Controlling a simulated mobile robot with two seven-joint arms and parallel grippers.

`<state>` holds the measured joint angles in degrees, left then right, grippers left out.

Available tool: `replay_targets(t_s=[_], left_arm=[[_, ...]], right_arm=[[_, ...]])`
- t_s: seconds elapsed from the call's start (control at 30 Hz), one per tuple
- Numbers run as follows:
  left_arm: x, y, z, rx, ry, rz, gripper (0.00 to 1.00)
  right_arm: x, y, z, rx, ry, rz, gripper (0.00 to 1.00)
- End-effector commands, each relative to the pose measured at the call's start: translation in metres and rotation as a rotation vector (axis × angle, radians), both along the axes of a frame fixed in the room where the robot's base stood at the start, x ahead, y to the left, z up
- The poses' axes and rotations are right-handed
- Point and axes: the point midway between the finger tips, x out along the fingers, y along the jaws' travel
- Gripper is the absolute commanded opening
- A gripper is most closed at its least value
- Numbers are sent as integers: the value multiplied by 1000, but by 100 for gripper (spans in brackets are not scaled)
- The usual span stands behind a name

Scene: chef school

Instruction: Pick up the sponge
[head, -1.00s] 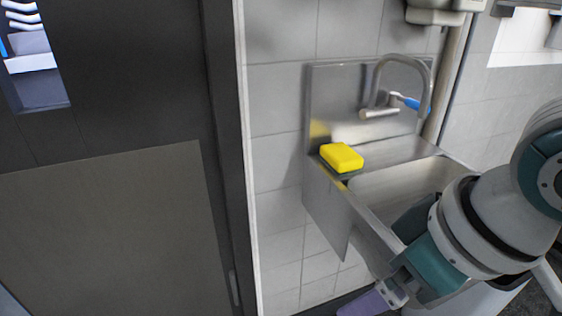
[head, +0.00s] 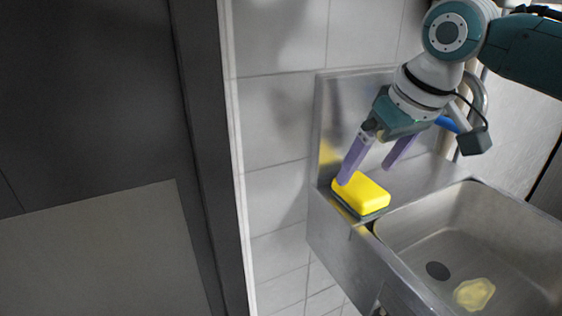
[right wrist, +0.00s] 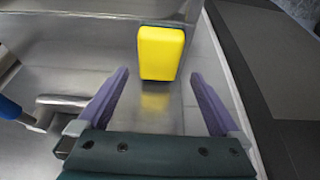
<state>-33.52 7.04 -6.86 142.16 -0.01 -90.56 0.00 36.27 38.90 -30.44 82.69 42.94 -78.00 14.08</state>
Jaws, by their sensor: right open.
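The yellow sponge (head: 361,193) with a dark green underside sits on the left ledge of the metal sink, close to the back splash. In the right wrist view the sponge (right wrist: 160,52) lies ahead of the fingertips, roughly centred between them. My right gripper (head: 367,173) is open and empty, its purple fingers pointing down over the sponge's back side. In the head view one fingertip overlaps the sponge's upper left edge; I cannot tell whether it touches. My left gripper is not in view.
The metal sink basin (head: 467,240) is right of the sponge, with a drain and a yellowish patch on its floor. A curved faucet (head: 480,97) with a blue handle (head: 447,124) stands behind my right gripper. A dark door (head: 90,110) and frame fill the left.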

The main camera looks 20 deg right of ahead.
Motion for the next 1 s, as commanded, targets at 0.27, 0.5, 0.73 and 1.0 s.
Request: replay_targets(t_s=[0.27,0.5,0.73,1.0], left_arm=[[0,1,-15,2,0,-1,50],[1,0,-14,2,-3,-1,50],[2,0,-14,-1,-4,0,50],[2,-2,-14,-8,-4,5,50]], right_arm=[[11,-1,-42,0,2,-1,100],[14,-1,-45,-2,0,1,100],[13,-1,-45,-2,1,1,81],[13,-1,-45,-2,1,1,50]])
